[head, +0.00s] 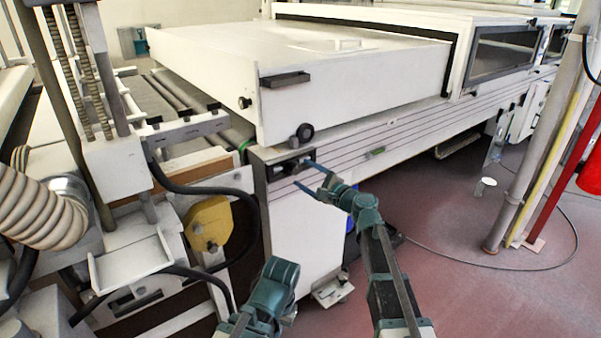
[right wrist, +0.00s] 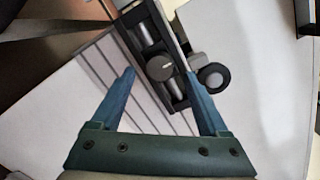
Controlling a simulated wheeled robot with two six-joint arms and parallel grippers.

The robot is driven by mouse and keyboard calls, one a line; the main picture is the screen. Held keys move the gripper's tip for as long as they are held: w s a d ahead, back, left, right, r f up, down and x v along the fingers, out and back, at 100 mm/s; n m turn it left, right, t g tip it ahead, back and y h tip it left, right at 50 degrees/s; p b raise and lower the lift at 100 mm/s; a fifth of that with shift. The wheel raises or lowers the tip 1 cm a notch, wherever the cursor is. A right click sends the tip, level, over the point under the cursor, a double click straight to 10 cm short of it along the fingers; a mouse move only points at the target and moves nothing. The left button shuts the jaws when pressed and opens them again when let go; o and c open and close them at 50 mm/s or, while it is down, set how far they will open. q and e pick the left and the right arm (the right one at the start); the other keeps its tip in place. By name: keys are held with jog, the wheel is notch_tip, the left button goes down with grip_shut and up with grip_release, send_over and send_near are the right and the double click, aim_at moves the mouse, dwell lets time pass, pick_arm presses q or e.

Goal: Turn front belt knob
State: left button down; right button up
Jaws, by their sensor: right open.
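The front belt knob appears as a round dark grey knob (right wrist: 160,68) with a light mark, set in a black-framed recess in the right wrist view. In the head view this black-framed recess (head: 289,164) is on the machine's front corner, and the knob in it is too small to make out well. My right gripper (head: 303,174) is open, its blue fingers pointing at the recess. In the right wrist view its fingertips (right wrist: 160,73) appear on either side of the knob; I cannot tell whether they touch it. My left arm shows at the bottom, but no left fingers are visible.
A second, black round knob (head: 302,132) is just above the recess; it also shows in the right wrist view (right wrist: 214,77). A white hood (head: 330,60) covers the machine. A yellow part (head: 208,223) and black hoses are left. Open floor (head: 450,230) lies right.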

aim_at(295, 168)
jog(key=shift+x, duration=1.25)
grip_shut()
jog(key=n+p, duration=0.1)
jog(key=n, duration=0.2)
jog(key=shift+r+n, duration=0.1)
jog(key=shift+n, duration=0.3)
jog(key=shift+s+n+h+p, duration=0.1)
jog(key=shift+n+h+p, duration=0.25)
jog(key=shift+n, duration=1.55)
